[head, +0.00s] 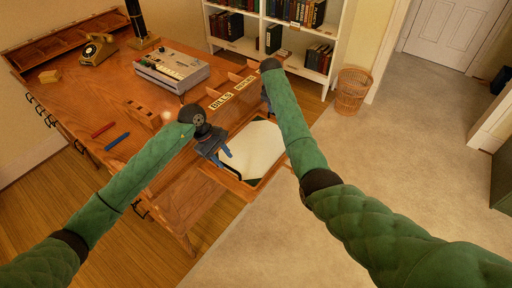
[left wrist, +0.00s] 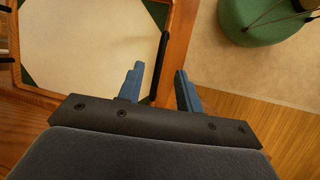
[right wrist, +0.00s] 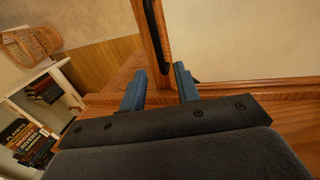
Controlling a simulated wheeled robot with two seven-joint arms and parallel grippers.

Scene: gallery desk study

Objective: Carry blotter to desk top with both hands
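The blotter (head: 259,147) is a cream pad with dark green corners and a wooden rim, lying low at the desk's front right. It fills the upper left of the left wrist view (left wrist: 85,50), with a black handle (left wrist: 160,65) on its side. My left gripper (head: 222,155) is open at the near side, its fingers either side of that handle's line. My right gripper (right wrist: 160,88) is open at another side, with the wooden rim and a black handle (right wrist: 156,35) running between its fingers. The right forearm hides most of that gripper in the head view.
A bookshelf (head: 275,35) and wicker basket (head: 351,90) stand behind. Carpet at right is clear.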

